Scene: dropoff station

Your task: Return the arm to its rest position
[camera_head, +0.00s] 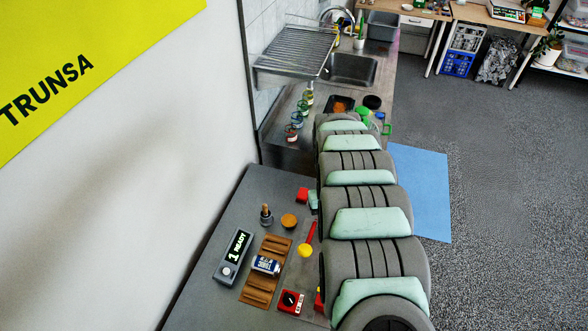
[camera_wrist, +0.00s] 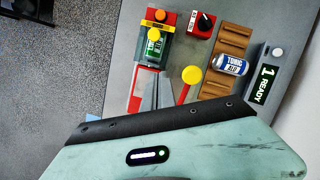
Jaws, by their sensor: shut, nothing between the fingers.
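My arm (camera_head: 366,218) stretches from the bottom of the head view up along the right edge of the station table (camera_head: 218,217). My gripper is hidden behind the arm's links in that view. In the wrist view, the grey fingers of my gripper (camera_wrist: 153,92) are together with nothing held. They show over a red-and-white fixture (camera_wrist: 145,82), left of a lever with a yellow knob (camera_wrist: 191,75). I cannot tell their height above the table.
A blue-and-white can (camera_head: 265,265) lies on a wooden rack (camera_head: 258,290), beside a display reading "1 READY" (camera_head: 234,257). A red dial box (camera_head: 290,302) is nearby. A wall stands left. Beyond are glass jars (camera_head: 297,120) and a sink (camera_head: 350,70). Open floor (camera_head: 510,200) lies right.

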